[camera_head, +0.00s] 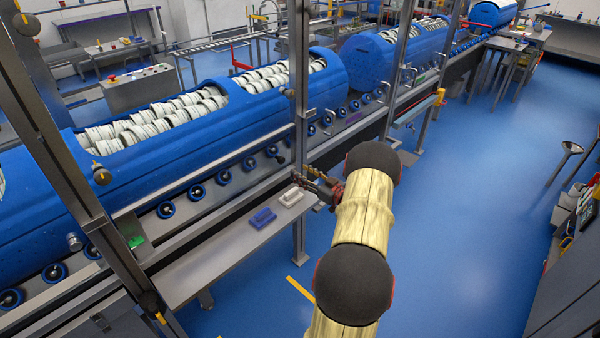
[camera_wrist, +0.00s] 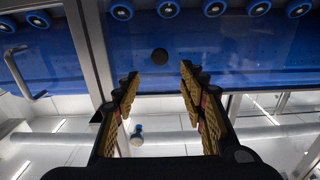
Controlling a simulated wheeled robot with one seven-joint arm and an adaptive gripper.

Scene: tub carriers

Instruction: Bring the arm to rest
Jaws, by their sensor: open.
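My gripper (camera_wrist: 160,95) is open and empty in the wrist view, its two fingers apart with nothing between them. In the head view, my arm reaches out from the bottom, and my gripper (camera_head: 322,188) is partly hidden behind the arm. It is near the right end of a grey metal shelf (camera_head: 205,265). A white tub carrier (camera_head: 291,197) and a blue tub carrier (camera_head: 263,218) lie side by side on that shelf, just left of my gripper. Whether my gripper touches the shelf or the white carrier cannot be told.
A blue drum (camera_head: 190,135) filled with white parts lies along the roller line, with another blue drum (camera_head: 370,62) behind. An upright metal post (camera_head: 300,110) stands close to my gripper. A green piece (camera_head: 136,242) lies at the left. The blue floor (camera_head: 470,200) at right is clear.

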